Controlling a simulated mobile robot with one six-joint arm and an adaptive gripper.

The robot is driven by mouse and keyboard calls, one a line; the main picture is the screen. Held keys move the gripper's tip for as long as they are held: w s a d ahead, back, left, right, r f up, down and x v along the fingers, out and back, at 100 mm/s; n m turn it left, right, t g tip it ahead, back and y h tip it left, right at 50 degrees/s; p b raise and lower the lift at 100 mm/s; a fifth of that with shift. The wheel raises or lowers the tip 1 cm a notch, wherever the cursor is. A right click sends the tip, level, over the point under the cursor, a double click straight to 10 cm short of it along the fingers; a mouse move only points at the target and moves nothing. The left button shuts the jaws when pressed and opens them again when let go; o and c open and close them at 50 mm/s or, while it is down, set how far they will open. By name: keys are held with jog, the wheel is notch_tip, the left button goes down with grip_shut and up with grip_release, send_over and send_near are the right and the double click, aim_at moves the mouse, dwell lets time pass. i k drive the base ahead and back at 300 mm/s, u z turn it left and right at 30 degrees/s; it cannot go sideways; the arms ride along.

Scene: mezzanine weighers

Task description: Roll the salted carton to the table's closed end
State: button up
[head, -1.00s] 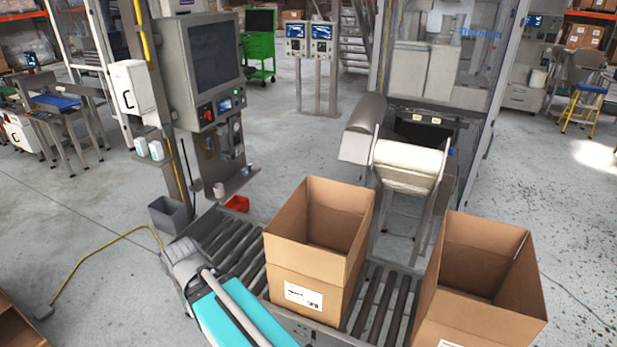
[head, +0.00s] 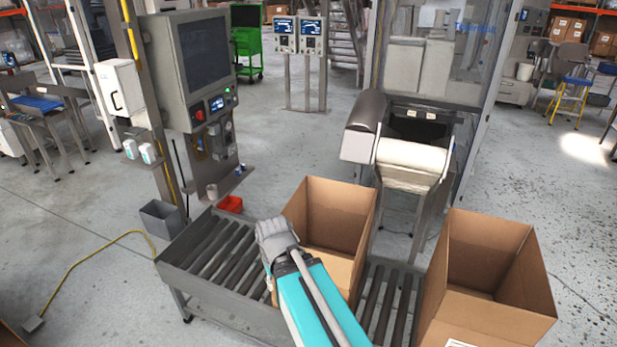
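Two open-topped brown cartons stand upright on the roller table (head: 205,283). The left carton (head: 338,212) is near the middle of the table, and its front is largely behind my arm. The right carton (head: 487,322) is at the right, with part of a white label at the bottom edge of the picture. I cannot see salt in either, as their floors are hidden. The table's left end, with bare rollers, shows an end plate. My teal arm reaches up to a grey joint in front of the left carton. My gripper's fingers do not show.
A filler chute (head: 410,160) stands behind the gap between the cartons. A control post with a screen (head: 200,60), a red tray (head: 230,205) and a grey bin (head: 161,218) stand behind the table's left end. A yellow cable (head: 75,265) lies on the floor.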

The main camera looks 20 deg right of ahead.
aim_at(334, 226)
jog(key=z, duration=0.4)
jog(key=i, duration=1)
jog(key=u, duration=0.05)
